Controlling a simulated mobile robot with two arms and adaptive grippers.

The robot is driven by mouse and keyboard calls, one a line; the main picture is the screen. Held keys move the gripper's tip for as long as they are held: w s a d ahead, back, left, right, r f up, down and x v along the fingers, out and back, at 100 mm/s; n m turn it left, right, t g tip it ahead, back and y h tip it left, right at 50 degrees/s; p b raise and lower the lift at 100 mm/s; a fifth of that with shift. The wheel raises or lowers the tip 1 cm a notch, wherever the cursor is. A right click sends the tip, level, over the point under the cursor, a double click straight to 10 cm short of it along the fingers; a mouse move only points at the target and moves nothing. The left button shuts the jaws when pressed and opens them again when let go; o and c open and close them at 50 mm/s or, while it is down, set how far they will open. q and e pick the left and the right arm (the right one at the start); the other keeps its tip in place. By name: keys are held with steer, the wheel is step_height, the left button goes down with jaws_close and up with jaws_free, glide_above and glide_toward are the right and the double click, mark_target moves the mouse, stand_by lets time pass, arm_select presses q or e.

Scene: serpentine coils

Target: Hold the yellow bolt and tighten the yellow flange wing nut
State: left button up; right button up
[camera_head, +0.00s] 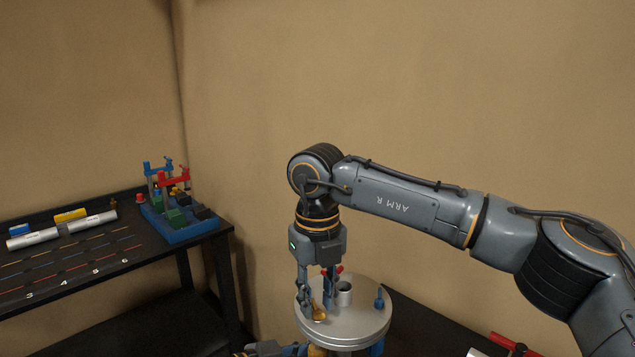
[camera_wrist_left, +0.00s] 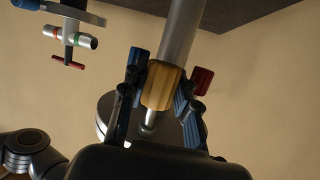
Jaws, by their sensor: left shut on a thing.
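A yellow flange wing nut (camera_head: 319,313) sits on top of a round silver plate (camera_head: 358,325) in the head view. My right gripper (camera_head: 317,303) points down over it, with its fingertips close around the nut; whether they press on it is unclear. The yellow bolt's head (camera_wrist_left: 162,85) shows in the left wrist view, and part of it shows under the plate in the head view (camera_head: 316,350). My left gripper (camera_wrist_left: 160,95) is shut on the bolt head, one finger on each side. Most of the left gripper is cut off in the head view.
On the plate stand a silver cylinder (camera_head: 344,294) and a blue piece (camera_head: 379,298); red pieces show behind my right fingers. A black table (camera_head: 100,255) at left holds a blue tray (camera_head: 190,235) and a silver bar (camera_head: 35,238). A red-handled part (camera_head: 513,344) lies at lower right.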

steer(key=shift+c, duration=0.5)
jaws_close()
steer(key=m, duration=0.4)
steer(key=shift+m, duration=0.4)
steer(key=shift+m, duration=1.2)
steer(key=shift+r+m, duration=0.1)
steer(key=shift+m, duration=1.1)
